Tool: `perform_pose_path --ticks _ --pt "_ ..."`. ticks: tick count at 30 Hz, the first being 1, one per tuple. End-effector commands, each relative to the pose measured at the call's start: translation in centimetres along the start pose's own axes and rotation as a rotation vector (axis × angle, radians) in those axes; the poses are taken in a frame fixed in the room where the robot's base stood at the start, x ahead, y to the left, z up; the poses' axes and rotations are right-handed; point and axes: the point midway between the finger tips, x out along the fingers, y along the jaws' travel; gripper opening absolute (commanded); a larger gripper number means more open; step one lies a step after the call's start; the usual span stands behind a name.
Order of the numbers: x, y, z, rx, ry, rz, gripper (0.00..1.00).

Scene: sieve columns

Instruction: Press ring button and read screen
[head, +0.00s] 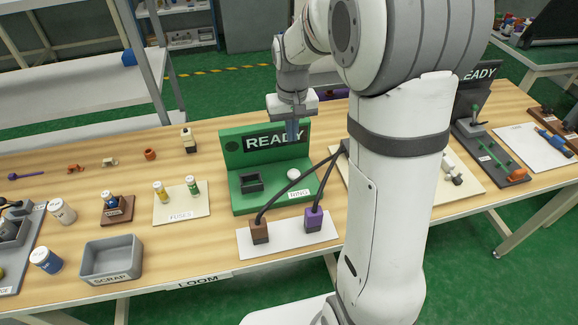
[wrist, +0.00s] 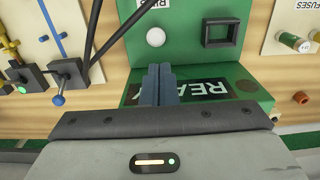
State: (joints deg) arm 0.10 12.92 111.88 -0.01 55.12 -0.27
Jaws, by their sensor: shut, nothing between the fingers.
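The green device (head: 240,195) stands on the table with a back panel whose screen (head: 275,140) reads READY. Its round white button (head: 294,174) sits on the base beside the label RING, to the right of a dark square frame (head: 251,182). My gripper (head: 293,136) is shut and empty, its blue fingers in front of part of the screen. In the wrist view the fingers (wrist: 158,68) point toward the white button (wrist: 155,37), with a gap visible in the picture. The screen (wrist: 205,90) appears upside down there, partly hidden by the fingers.
A white plate (head: 285,236) in front of the device holds a brown plug (head: 260,231) and a purple plug (head: 313,219) with dark cables. A fuse board (head: 181,204) lies left, and a grey SCRAP tray (head: 111,259) is front left. My arm hides part of the table's right side.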

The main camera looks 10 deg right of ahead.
Motion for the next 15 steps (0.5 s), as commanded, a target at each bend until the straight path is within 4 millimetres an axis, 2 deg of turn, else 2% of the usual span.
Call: perform_pose_path --ticks 15 --pt "10.3 0.1 0.2 0.001 -0.007 0.0 0.0"
